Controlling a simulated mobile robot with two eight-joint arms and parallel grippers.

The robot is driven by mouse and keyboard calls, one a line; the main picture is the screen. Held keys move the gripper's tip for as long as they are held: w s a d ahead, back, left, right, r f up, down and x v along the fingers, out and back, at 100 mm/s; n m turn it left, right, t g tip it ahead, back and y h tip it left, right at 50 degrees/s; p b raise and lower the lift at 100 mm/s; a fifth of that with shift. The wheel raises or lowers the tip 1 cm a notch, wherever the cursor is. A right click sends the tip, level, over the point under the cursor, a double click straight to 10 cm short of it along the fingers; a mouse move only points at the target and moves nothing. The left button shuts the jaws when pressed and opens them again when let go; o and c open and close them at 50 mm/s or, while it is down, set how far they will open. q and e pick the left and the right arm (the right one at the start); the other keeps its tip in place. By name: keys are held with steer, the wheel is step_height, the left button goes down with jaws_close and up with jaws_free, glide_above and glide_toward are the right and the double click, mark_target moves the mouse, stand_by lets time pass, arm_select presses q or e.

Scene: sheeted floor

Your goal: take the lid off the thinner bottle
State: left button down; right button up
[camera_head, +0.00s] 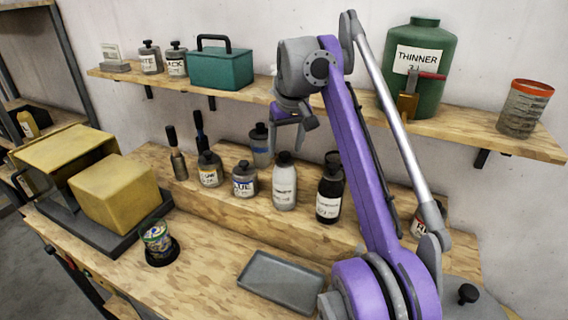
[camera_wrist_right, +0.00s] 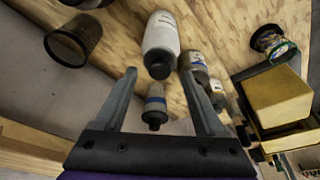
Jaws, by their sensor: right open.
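A large green container (camera_head: 420,75) with a label reading THINNER stands upright on the right of the wall shelf, with a brass and red tap on its front. A black bottle (camera_head: 329,190) with a dark cap and a white label too small to read stands on the bench riser. My right gripper (camera_head: 290,118) hangs above the riser bottles, left of the green container. It is open and empty. In the right wrist view its fingers (camera_wrist_right: 158,75) spread over a white bottle (camera_wrist_right: 160,35) and a grey, blue-banded bottle (camera_wrist_right: 155,105), seemingly without contact. My left gripper is out of view.
Several other bottles and two brushes stand on the riser. The shelf holds a teal box (camera_head: 220,69), small paint bottles and an orange-rimmed jar (camera_head: 524,108). A grey tray (camera_head: 282,281), a can (camera_head: 157,240) and a yellow box (camera_head: 115,193) are on the bench.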

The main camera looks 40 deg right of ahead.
mark_target(284, 159)
steer(key=shift+x, duration=1.15)
steer(key=shift+s, duration=0.15)
jaws_close()
